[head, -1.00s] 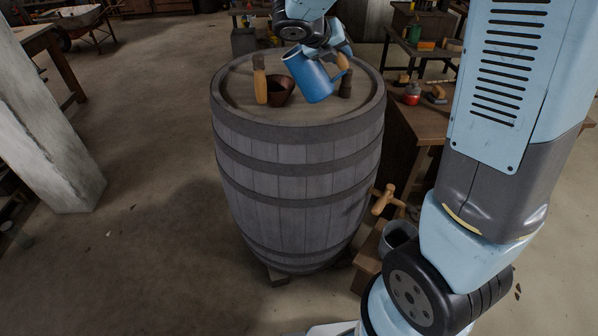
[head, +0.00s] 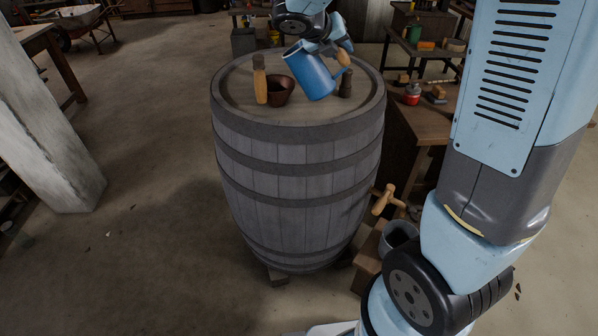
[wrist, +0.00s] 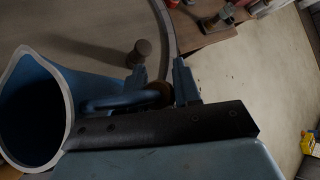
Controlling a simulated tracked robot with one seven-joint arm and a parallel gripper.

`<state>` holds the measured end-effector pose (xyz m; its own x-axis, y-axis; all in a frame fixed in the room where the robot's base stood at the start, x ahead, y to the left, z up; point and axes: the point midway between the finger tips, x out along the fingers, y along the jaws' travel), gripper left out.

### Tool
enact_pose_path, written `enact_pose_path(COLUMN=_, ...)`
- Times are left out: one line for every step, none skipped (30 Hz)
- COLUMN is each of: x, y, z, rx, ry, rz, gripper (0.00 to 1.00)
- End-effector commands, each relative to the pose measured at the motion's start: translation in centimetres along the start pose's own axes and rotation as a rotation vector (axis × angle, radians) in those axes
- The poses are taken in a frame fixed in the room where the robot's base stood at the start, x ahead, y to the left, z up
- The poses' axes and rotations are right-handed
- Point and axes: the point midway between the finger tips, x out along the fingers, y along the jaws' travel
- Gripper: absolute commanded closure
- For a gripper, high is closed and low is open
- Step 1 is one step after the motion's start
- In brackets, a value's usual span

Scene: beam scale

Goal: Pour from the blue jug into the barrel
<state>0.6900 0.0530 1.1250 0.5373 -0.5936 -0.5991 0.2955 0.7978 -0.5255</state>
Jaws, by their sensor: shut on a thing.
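The blue jug (head: 314,80) hangs over the top of the barrel (head: 290,170), tilted with its mouth toward the upper left. My gripper (head: 341,58) is shut on its handle at the right. In the wrist view the jug's open mouth (wrist: 32,110) is at the left, and its inside looks dark. My gripper (wrist: 160,96) grips the handle there too. I see no stream of liquid.
An upright wooden-handled piece (head: 260,80) stands left of the cup. A dark stub (head: 346,84) rises right of the jug and also shows in the wrist view (wrist: 140,50). A wooden tap (head: 386,199) juts from the barrel's right side above a grey pot (head: 398,235).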

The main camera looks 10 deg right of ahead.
Motion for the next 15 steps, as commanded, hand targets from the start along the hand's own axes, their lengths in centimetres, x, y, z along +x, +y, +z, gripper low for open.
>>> enact_pose_path(x=-0.2, y=-0.2, z=0.3, rx=0.003, ry=-0.001, rz=0.000, gripper=1.00)
enact_pose_path(x=-0.3, y=-0.3, z=0.4, rx=0.002, ry=-0.001, rz=0.000, gripper=1.00)
enact_pose_path(x=-0.5, y=-0.5, z=0.5, rx=0.001, ry=-0.001, rz=0.000, gripper=1.00)
enact_pose_path(x=-0.6, y=-0.5, z=0.6, rx=0.001, ry=0.000, rz=0.000, gripper=1.00)
enact_pose_path(x=-0.7, y=-0.6, z=0.7, rx=0.002, ry=0.000, rz=0.001, gripper=1.00)
enact_pose_path(x=-0.9, y=-0.8, z=0.9, rx=0.002, ry=0.000, rz=0.001, gripper=1.00)
enact_pose_path(x=-1.0, y=-0.8, z=1.0, rx=0.002, ry=0.000, rz=0.001, gripper=1.00)
enact_pose_path(x=-1.1, y=-0.9, z=1.1, rx=0.001, ry=-0.001, rz=0.001, gripper=1.00)
enact_pose_path(x=-1.2, y=-1.1, z=1.3, rx=0.001, ry=-0.001, rz=0.001, gripper=1.00)
enact_pose_path(x=-1.4, y=-1.2, z=1.4, rx=0.002, ry=-0.002, rz=0.001, gripper=1.00)
enact_pose_path(x=-1.5, y=-1.3, z=1.5, rx=0.002, ry=-0.002, rz=0.001, gripper=1.00)
enact_pose_path(x=-1.6, y=-1.4, z=1.7, rx=0.002, ry=-0.001, rz=0.001, gripper=1.00)
enact_pose_path(x=-1.8, y=-1.5, z=1.8, rx=0.002, ry=-0.001, rz=0.001, gripper=1.00)
enact_pose_path(x=-1.9, y=-1.6, z=1.9, rx=0.002, ry=-0.001, rz=0.001, gripper=1.00)
enact_pose_path(x=-2.0, y=-1.8, z=2.0, rx=0.002, ry=0.000, rz=0.001, gripper=1.00)
